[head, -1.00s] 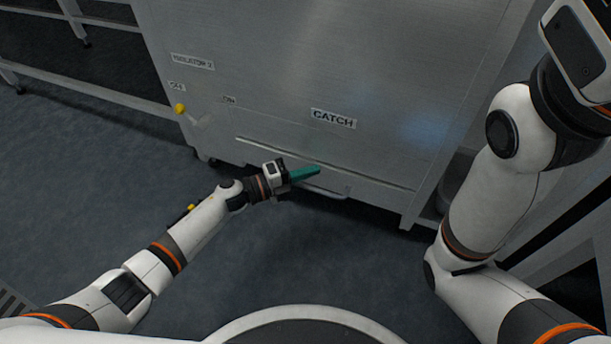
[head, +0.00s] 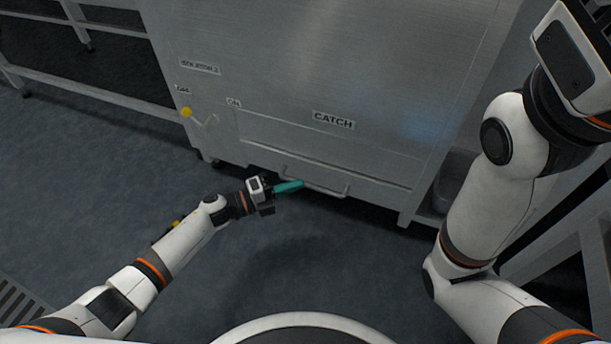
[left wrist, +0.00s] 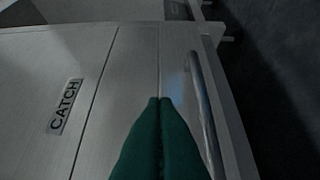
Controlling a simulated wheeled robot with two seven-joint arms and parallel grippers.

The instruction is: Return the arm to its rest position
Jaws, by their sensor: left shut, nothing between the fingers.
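My left gripper (head: 300,185) has teal fingers that are shut with nothing between them. It is in front of the lower part of a steel cabinet (head: 400,75), near the left part of the bar handle (head: 335,193) of the drawer marked CATCH. In the left wrist view the teal fingers (left wrist: 160,100) lie side by side, and the handle (left wrist: 205,110) runs to their right, apart from them in the picture. The CATCH label (left wrist: 65,106) is at the left there. My right arm shows at the right of the head view, but its fingers are out of the picture.
A lever with a yellow knob (head: 186,112) sticks out at the cabinet's left side, beside small labels. A metal rack (head: 100,98) stands at the upper left. A grey bin (head: 452,180) is beside the cabinet's right side.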

